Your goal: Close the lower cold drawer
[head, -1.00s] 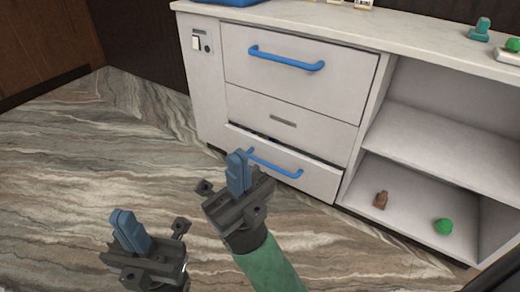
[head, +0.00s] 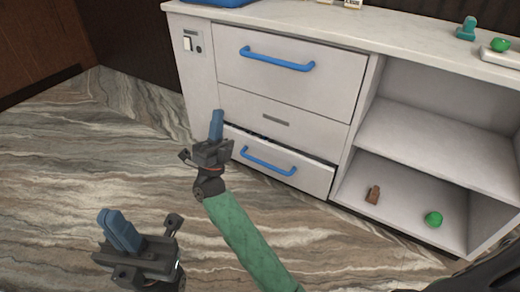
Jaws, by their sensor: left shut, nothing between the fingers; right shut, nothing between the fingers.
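The lower cold drawer (head: 310,176) is in the bottom of the white counter cabinet. It stands partly open, with a dark gap along its top edge and small dark and blue bits inside. Its blue bar handle (head: 268,161) runs across the front. My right gripper (head: 217,113), on the green-sleeved arm, is shut and empty. It appears at the drawer's left edge, left of the handle; I cannot tell whether it touches. My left gripper (head: 110,212) is shut and empty at the lower left, over the floor and apart from the cabinet.
The upper drawer (head: 330,86) with a blue handle is shut. Open shelves (head: 430,140) to the right hold a brown item (head: 373,194) and a green ball (head: 433,219). The marble-patterned floor (head: 90,150) left of the cabinet is clear.

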